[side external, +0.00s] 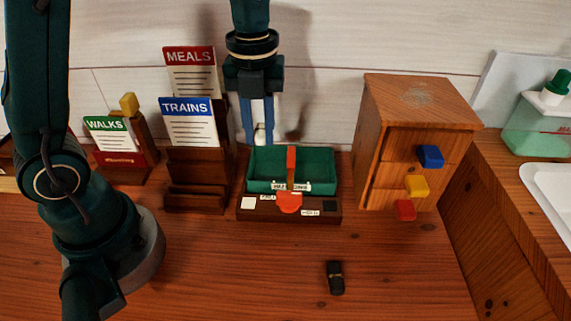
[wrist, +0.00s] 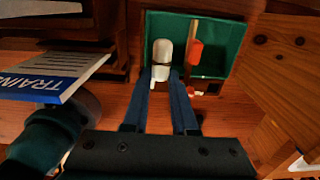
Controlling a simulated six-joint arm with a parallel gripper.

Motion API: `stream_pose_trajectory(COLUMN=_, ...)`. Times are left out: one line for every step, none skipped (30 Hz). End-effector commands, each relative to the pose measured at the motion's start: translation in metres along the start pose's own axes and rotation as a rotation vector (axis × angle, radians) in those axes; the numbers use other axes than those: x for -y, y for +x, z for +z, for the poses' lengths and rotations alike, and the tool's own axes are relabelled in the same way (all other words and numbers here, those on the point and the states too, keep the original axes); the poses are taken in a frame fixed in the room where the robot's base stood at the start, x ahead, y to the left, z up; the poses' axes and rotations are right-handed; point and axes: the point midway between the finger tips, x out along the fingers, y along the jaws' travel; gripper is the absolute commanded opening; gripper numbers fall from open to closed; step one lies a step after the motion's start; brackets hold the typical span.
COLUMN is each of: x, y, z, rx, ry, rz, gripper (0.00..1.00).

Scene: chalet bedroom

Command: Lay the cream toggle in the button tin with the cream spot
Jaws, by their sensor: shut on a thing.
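My gripper (side external: 259,135) is shut on the cream toggle (side external: 260,129), and the fingers point down at the back left of the green tin (side external: 320,176). In the wrist view the cream toggle (wrist: 161,51) sticks out past the fingertips (wrist: 163,78), with a dark band around its middle. There it appears over the left compartment of the green tin (wrist: 229,37); its exact height above the floor is unclear. A red-topped divider (side external: 291,160) splits the tin. A cream spot (side external: 248,203) marks the base's left front, a dark spot (side external: 330,206) the right.
A dark toggle (side external: 335,278) lies on the table in front. A wooden cabinet (side external: 410,130) with coloured knobs stands right of the tin. Card holders with TRAINS (side external: 188,122), MEALS (side external: 190,70) and WALKS (side external: 110,137) cards stand left. The front table is mostly clear.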

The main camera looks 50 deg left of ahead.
Motion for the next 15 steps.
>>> stream_pose_trajectory(x=-0.002, y=0.009, z=0.000, rx=-0.005, ry=-0.006, rz=0.005, gripper=0.00)
stream_pose_trajectory(x=-0.002, y=0.014, z=0.000, rx=-0.005, ry=-0.007, rz=0.006, gripper=0.00)
stream_pose_trajectory(x=-0.003, y=0.022, z=0.000, rx=-0.006, ry=-0.008, rz=0.006, gripper=0.00)
stream_pose_trajectory(x=-0.002, y=0.028, z=0.000, rx=-0.006, ry=-0.008, rz=0.006, gripper=0.00)
stream_pose_trajectory(x=-0.002, y=0.034, z=0.000, rx=-0.005, ry=-0.008, rz=0.006, gripper=0.00)
stream_pose_trajectory(x=-0.002, y=0.040, z=0.000, rx=-0.005, ry=-0.008, rz=0.006, gripper=0.00)
stream_pose_trajectory(x=-0.002, y=0.045, z=0.000, rx=-0.005, ry=-0.008, rz=0.006, gripper=0.00)
stream_pose_trajectory(x=-0.002, y=0.049, z=0.000, rx=-0.004, ry=-0.008, rz=0.006, gripper=0.00)
stream_pose_trajectory(x=-0.002, y=0.053, z=0.001, rx=-0.003, ry=-0.008, rz=0.004, gripper=0.00)
stream_pose_trajectory(x=-0.002, y=0.055, z=0.001, rx=-0.002, ry=-0.008, rz=0.004, gripper=0.00)
stream_pose_trajectory(x=-0.002, y=0.057, z=0.001, rx=-0.002, ry=-0.008, rz=0.003, gripper=0.00)
stream_pose_trajectory(x=-0.002, y=0.061, z=0.001, rx=-0.002, ry=-0.008, rz=0.004, gripper=0.00)
stream_pose_trajectory(x=-0.002, y=0.064, z=0.000, rx=-0.003, ry=-0.008, rz=0.005, gripper=0.00)
stream_pose_trajectory(x=-0.002, y=0.068, z=0.000, rx=-0.003, ry=-0.008, rz=0.005, gripper=0.00)
stream_pose_trajectory(x=-0.002, y=0.074, z=0.000, rx=-0.003, ry=-0.008, rz=0.006, gripper=0.00)
